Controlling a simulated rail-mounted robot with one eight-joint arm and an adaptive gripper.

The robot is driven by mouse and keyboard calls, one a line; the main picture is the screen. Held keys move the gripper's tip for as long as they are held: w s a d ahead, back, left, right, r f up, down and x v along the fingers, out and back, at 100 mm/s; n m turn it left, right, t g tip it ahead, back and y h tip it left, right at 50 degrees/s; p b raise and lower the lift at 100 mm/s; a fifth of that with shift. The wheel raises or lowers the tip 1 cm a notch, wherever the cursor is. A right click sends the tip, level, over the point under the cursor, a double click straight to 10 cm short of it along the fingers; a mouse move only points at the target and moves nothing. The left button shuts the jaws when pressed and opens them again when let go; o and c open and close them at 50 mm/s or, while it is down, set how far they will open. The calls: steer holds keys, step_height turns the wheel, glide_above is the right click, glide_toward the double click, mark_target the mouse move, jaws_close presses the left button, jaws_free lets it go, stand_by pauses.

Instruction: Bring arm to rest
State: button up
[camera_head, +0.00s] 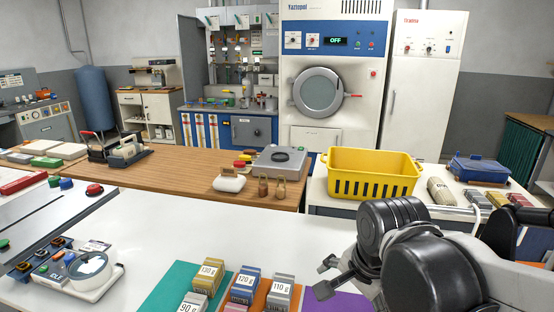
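My arm (420,262) reaches in from the lower right, over the white table (150,225). My gripper (327,277) is at the arm's left end, and its two dark fingers are spread apart with nothing seen between them. It is just right of a grey block marked 110 g and near the purple mat (338,302). The arm hides part of the table and whatever lies behind it.
Labelled weight blocks (245,283) stand on teal and orange mats left of my gripper. Behind are a yellow basket (372,174), a wooden counter (185,172) and a washing machine (333,80). The white table's middle is clear.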

steer(key=s+d+r+n+t, duration=0.3)
steer(key=s+d+n, duration=0.2)
steer(key=n, duration=0.5)
steer(key=shift+s+d+t+h, duration=0.15)
steer(key=shift+d+t+h, duration=0.15)
steer(key=shift+d, duration=0.1)
